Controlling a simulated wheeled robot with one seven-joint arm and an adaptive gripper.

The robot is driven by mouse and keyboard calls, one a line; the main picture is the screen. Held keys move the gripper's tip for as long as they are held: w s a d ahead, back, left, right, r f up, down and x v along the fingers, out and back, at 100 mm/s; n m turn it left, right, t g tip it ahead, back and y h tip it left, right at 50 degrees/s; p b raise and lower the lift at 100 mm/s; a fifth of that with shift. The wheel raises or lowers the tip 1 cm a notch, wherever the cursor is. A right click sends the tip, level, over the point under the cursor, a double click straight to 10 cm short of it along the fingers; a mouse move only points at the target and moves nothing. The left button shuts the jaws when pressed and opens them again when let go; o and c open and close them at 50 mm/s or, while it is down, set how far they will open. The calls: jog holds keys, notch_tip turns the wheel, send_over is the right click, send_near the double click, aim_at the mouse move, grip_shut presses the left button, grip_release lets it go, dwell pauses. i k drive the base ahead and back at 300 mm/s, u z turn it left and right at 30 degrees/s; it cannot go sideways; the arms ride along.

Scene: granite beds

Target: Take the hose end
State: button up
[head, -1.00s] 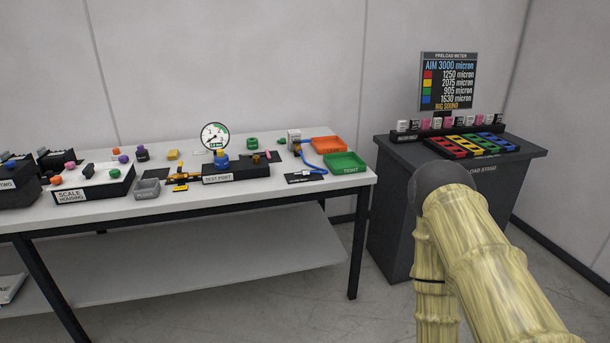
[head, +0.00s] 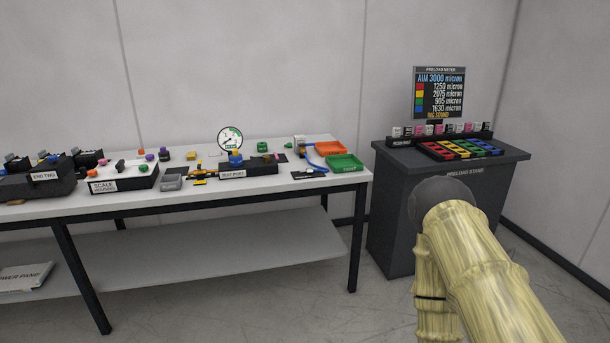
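A blue hose (head: 313,163) lies near the right end of the white bench. It curves down from a small pale box (head: 299,141) to a dark pad (head: 309,174) at the bench's front edge. The hose end seems to lie at that pad, but it is too small to tell clearly. My arm shows at the lower right, in front of the dark stand and well apart from the hose. My gripper is not in view.
The white bench (head: 200,197) carries the test port block (head: 248,172) with a gauge (head: 230,139), an orange tray (head: 329,148) and a green tray (head: 345,162). The dark preload stand (head: 390,205) stands to the right. Open floor (head: 250,310) lies in front.

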aim_at(308, 170)
jog(key=u, duration=0.75)
jog(key=i, duration=2.2)
jog(key=z, duration=0.55)
